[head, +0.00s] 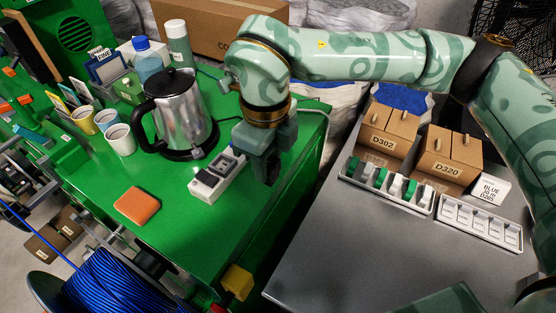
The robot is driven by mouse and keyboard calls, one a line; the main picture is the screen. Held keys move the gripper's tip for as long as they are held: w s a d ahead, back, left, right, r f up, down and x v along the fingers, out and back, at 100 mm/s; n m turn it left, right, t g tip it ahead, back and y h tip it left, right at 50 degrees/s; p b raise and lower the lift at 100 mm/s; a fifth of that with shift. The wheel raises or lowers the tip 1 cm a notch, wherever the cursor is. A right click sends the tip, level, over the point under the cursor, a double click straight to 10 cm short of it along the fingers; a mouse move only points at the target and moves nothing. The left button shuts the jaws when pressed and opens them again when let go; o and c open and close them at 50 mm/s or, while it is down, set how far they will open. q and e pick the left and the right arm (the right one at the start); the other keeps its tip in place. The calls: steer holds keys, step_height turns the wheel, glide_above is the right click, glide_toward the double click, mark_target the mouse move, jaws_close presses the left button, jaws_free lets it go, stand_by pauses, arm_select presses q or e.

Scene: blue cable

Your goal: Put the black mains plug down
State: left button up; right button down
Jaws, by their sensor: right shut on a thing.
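My right gripper (268,172) hangs fingers down over the right part of the green table (185,242), just right of a white socket block (207,188) with dark tops. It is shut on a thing. I take this to be the black mains plug, but the dark fingers hide it and I cannot make out its outline. I cannot tell whether it touches the table. My left gripper is not in view.
A steel kettle (183,108), cups (120,139) and a blue-capped bottle (147,62) stand left of the gripper. A brown wallet-like item (137,206) lies in front. The grey table (375,245) holds boxes (447,158) and trays (480,222). The green tabletop's front is clear.

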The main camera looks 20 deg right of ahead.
steer(key=w+f, duration=0.2)
steer(key=w, duration=0.1)
steer(key=w+d+f, duration=0.1)
steer(key=w+f, duration=0.2)
steer(key=w+f+b, duration=0.1)
steer(key=w+f, duration=0.2)
steer(key=w, duration=0.1)
steer(key=shift+d, duration=0.4)
steer(key=shift+w+f, duration=0.15)
steer(key=shift+w, duration=0.05)
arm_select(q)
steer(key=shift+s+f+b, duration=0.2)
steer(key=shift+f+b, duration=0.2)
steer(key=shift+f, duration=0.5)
arm_select(e)
steer(key=shift+w+d+f, duration=0.1)
steer(key=shift+w+f, duration=0.1)
steer(key=shift+f, duration=1.5)
steer(key=shift+f, duration=0.1)
steer(key=c, duration=1)
jaws_free()
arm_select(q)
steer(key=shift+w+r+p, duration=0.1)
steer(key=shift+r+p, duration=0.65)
arm_select(e)
step_height(320, 180, up, 12)
steer(key=shift+r, duration=0.15)
